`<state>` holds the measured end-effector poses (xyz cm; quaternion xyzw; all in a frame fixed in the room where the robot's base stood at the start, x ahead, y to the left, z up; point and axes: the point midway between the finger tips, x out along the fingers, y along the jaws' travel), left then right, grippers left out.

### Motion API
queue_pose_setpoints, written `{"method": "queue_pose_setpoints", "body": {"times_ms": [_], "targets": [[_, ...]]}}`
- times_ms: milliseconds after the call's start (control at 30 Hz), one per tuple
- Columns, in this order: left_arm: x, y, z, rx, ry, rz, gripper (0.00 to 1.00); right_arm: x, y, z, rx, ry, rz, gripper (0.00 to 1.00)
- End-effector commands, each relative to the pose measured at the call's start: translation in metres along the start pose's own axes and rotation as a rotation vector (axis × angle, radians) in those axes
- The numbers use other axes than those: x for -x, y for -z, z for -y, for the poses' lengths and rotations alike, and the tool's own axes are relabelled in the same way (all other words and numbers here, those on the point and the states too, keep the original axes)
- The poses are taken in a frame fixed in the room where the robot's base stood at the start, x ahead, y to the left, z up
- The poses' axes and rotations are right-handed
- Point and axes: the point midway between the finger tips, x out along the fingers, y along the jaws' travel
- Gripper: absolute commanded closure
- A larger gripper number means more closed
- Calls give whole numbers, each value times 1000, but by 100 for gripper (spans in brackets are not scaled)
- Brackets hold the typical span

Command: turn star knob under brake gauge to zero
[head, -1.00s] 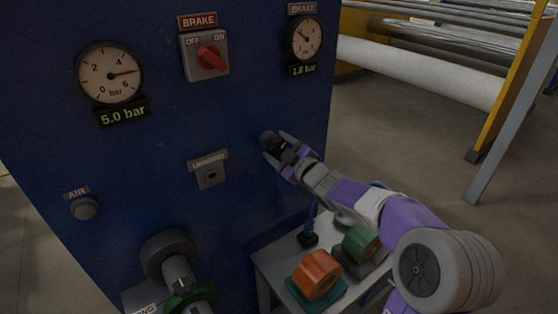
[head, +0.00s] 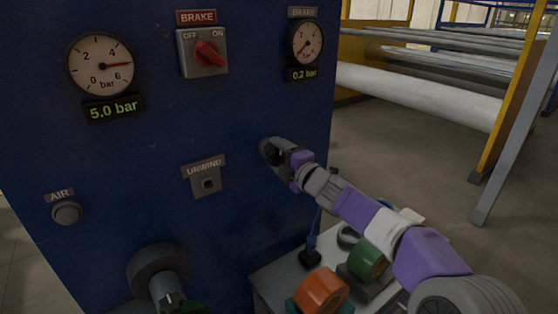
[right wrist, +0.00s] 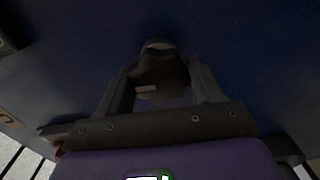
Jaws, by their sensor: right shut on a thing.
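The dark star knob (head: 268,148) is on the blue panel, below and left of the small brake gauge (head: 307,43). That gauge's display (head: 304,73) reads 0.2 bar, and its red needle points to the lower left. My right gripper (head: 274,153) is shut on the knob and hides part of it. In the right wrist view the knob (right wrist: 162,75) is between the two fingers. My left gripper is not in view.
A large gauge (head: 100,64) reads 5.0 bar. A red brake switch (head: 208,53) and an unwind socket (head: 207,184) are on the panel (head: 150,125). Below right, a table (head: 270,280) holds an orange roll (head: 321,289) and a green roll (head: 367,258).

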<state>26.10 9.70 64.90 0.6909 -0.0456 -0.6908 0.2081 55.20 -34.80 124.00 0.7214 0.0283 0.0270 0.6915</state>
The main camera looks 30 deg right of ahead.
Motion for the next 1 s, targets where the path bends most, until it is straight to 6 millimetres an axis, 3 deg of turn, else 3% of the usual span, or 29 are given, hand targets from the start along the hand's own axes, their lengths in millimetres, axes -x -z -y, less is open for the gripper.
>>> {"method": "queue_pose_setpoints", "body": {"times_ms": [667,700,800,1000], "targets": [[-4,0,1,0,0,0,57,0,0,0,61,0,0,66],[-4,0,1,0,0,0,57,0,0,0,61,0,0,29],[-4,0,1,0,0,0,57,0,0,0,60,0,0,14],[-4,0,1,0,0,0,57,0,0,0,59,0,0,14]]}}
